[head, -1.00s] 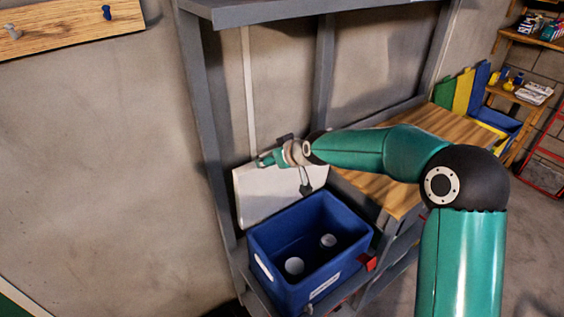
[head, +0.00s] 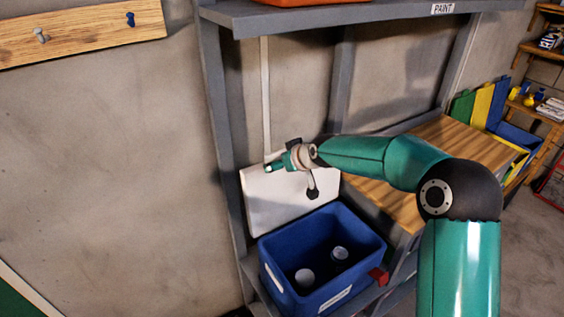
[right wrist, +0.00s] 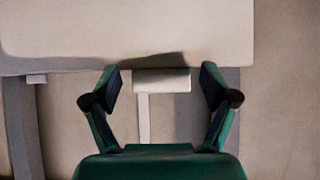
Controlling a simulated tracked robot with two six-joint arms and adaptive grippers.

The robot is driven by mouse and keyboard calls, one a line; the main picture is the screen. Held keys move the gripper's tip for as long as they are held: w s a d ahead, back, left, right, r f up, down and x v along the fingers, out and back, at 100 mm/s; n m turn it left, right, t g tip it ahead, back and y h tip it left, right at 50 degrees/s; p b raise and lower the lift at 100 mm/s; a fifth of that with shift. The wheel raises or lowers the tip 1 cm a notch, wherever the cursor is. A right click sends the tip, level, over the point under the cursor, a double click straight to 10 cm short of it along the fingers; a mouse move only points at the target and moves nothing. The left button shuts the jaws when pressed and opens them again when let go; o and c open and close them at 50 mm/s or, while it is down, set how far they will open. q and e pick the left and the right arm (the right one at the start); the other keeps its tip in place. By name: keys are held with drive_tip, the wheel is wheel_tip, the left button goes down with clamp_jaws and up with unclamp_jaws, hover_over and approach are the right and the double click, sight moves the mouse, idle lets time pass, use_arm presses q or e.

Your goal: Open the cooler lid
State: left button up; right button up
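The blue cooler (head: 268,268) stands open on a low grey shelf. Its white lid (head: 275,215) is raised, standing up at the back of the cooler. Two pale round objects, apparently can tops (head: 304,277) and (head: 340,254), show inside. My right gripper (head: 272,167) is at the lid's upper edge. In the right wrist view its two fingers (right wrist: 160,78) are spread, with a small pale tab (right wrist: 161,82) on the lid's edge between them and gaps either side. The broad pale lid face (right wrist: 130,30) fills the top of that view. My left gripper is out of view.
A grey rack post (head: 222,130) stands left of the lid, with a shelf (head: 300,14) overhead. A wooden worktop (head: 455,142) lies to the right under my right arm. A red part (head: 378,276) sits at the cooler's right side.

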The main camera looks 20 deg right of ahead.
drive_tip(key=shift+o, duration=0.4)
drive_tip(key=shift+r, duration=0.1)
drive_tip(key=shift+r, duration=0.1)
drive_tip(key=v, duration=1.1)
drive_tip(key=shift+s, duration=0.35)
